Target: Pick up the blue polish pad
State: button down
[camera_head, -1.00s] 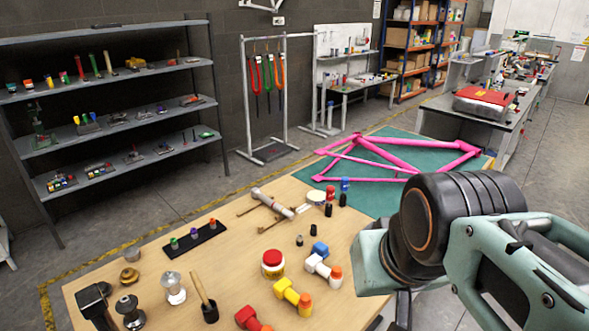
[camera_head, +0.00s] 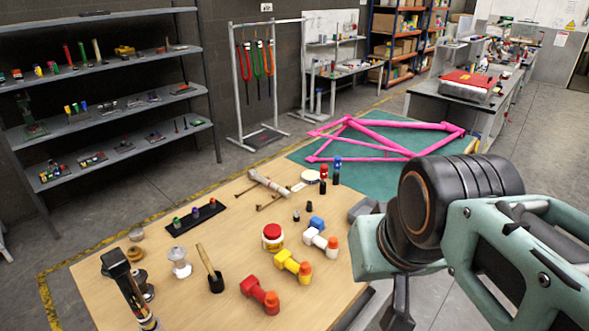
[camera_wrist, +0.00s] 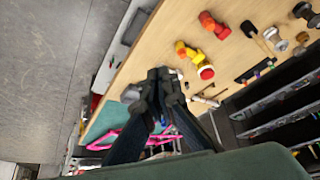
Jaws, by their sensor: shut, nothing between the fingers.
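A small blue piece (camera_head: 316,223), which may be the blue polish pad, lies on the wooden bench (camera_head: 225,285) behind a white piece with an orange end (camera_head: 318,240). I cannot make out its exact shape. My gripper (camera_wrist: 160,74) is shut and empty in the wrist view, pointing over the bench's edge. In the head view my arm fills the lower right, and the gripper hangs low beside the bench's right edge, mostly hidden. I cannot pick out the blue piece clearly in the wrist view, where my fingers block the middle.
A yellow piece (camera_head: 292,266), a red piece (camera_head: 259,295) and a red-lidded jar (camera_head: 272,236) stand close by. A black rack (camera_head: 198,217) and a brush (camera_head: 210,268) are further left. A pink bicycle frame (camera_head: 385,140) lies on a green mat behind.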

aim_at(318, 223)
jog(key=k+j, duration=0.1)
jog(key=i+l+u, duration=0.1)
jog(key=i+l, duration=0.25)
jog(key=l, duration=0.25)
jog(key=i+l+u, duration=0.15)
jog(key=i+l, duration=0.2)
jog(key=l, duration=0.25)
jog(key=u, duration=0.05)
